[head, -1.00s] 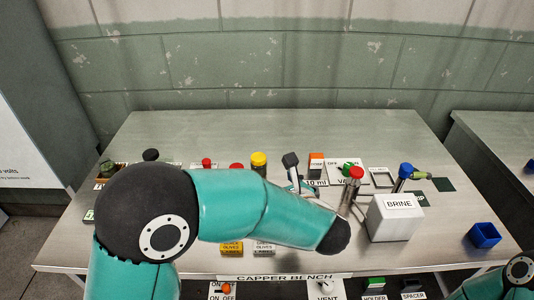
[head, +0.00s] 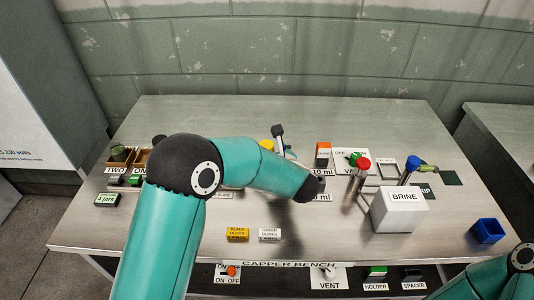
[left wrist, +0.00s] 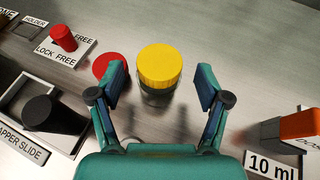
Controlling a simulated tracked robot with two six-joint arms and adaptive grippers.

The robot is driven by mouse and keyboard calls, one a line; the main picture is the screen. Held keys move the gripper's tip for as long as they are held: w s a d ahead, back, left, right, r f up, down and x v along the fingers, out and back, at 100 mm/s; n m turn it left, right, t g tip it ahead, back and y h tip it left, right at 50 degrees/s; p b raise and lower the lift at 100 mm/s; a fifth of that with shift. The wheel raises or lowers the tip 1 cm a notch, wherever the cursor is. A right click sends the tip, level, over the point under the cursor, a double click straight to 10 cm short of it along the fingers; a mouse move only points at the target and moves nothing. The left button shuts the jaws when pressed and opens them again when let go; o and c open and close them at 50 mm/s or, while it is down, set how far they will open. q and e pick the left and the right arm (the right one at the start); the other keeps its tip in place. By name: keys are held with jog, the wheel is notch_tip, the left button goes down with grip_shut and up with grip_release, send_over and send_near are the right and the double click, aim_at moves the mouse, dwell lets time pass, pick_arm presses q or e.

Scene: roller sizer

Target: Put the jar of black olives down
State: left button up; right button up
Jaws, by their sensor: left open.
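The jar with the yellow lid (left wrist: 159,68) is between and just beyond the fingertips of my left gripper (left wrist: 161,84) in the left wrist view. My left gripper is open, with a gap on each side of the jar. The jar looks upright on the steel bench, its dark body mostly hidden under the lid. In the head view only a piece of the yellow lid (head: 267,146) shows behind my left arm. A yellow BLACK OLIVES label (head: 238,233) lies near the front edge, left of a white GREEN OLIVES label (head: 270,234). My right gripper is out of view.
A red round thing (left wrist: 106,65) is close to the left finger. An orange-topped dispenser (left wrist: 298,125) is to the right. The white BRINE box (head: 399,215) and blue bin (head: 488,230) stand on the right of the bench.

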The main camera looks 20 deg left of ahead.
aim_at(264, 146)
pick_arm(q)
jog(key=shift+p+x, duration=0.45)
jog(key=shift+x, duration=1.65)
jog(key=shift+c, duration=0.3)
jog(key=c, duration=1.1)
jog(key=shift+c, duration=0.6)
